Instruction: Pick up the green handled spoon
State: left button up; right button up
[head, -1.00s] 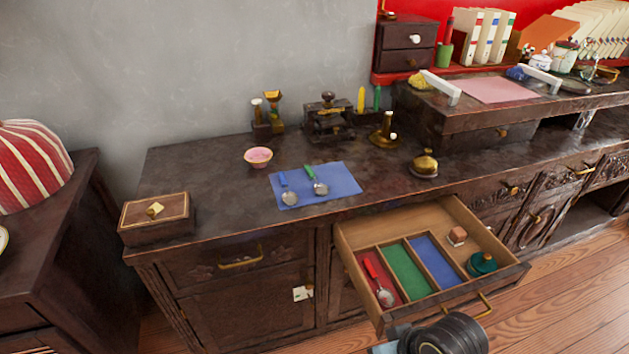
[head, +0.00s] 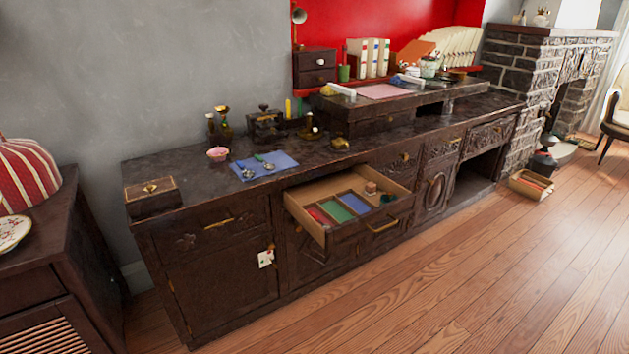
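The green handled spoon (head: 265,162) lies on a blue mat (head: 284,160) on the dark sideboard top. A blue handled spoon (head: 246,171) lies to its left on the same mat. The drawer (head: 345,202) below is open, with red, green and blue lined compartments. In the red compartment a red handled spoon (head: 318,217) shows small. Neither gripper is in the head view.
A pink bowl (head: 217,154) stands left of the mat, and a wooden box (head: 152,197) at the sideboard's left end. The open drawer juts out in front. The wooden floor (head: 420,270) ahead is clear. A low crate (head: 531,184) stands on it far right.

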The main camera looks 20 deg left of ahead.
aim_at(267, 166)
jog(key=u, duration=0.65)
jog(key=i, duration=0.45)
jog(key=u, duration=0.5)
